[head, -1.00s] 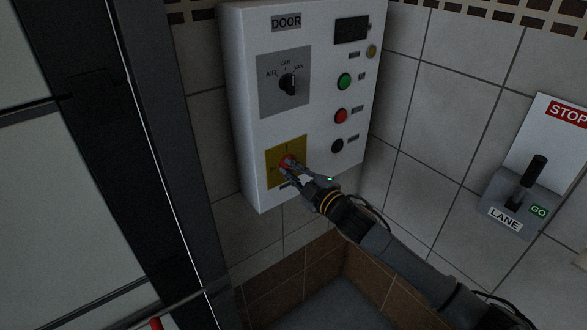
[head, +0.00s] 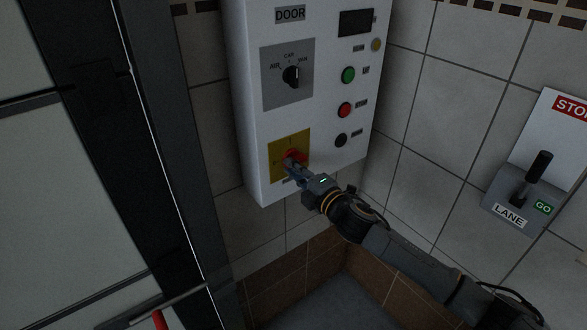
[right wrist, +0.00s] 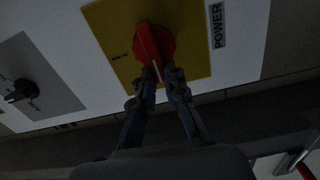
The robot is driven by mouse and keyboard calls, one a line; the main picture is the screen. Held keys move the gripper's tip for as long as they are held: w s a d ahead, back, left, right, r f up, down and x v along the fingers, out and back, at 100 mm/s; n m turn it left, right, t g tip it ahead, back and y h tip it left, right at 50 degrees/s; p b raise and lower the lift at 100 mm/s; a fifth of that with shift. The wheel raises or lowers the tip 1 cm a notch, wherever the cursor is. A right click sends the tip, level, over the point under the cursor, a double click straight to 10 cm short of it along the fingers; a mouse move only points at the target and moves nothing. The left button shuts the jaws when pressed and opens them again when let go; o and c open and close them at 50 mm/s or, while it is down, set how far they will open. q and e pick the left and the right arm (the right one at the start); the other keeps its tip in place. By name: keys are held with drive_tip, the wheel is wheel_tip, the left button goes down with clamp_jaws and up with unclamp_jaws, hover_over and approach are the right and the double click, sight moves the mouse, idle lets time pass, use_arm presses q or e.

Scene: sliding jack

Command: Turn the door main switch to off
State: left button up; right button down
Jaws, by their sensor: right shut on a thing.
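The door main switch is a red rotary knob (head: 297,156) on a yellow plate (head: 303,137) at the bottom of the white DOOR panel (head: 325,100). My right gripper (head: 291,163) is shut on the knob from the front. In the right wrist view, the fingertips (right wrist: 163,80) pinch the knob's near end, and the red knob (right wrist: 152,42) shows above them. A white pointer line on it runs down between the fingers. The plate's bar mark (right wrist: 118,57) lies to the left, off the pointer's line. A POWER label (right wrist: 217,26) is on the right. My left gripper is not in view.
The panel also carries a black selector (head: 291,76), a green button (head: 348,75), a red button (head: 345,110) and a black button (head: 341,140). A LANE lever box (head: 522,205) is on the right wall. A dark door frame (head: 130,150) stands left.

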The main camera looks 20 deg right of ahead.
idle(0.4)
drive_tip(key=c, duration=1.4)
unclamp_jaws()
drive_tip(key=v, duration=1.2)
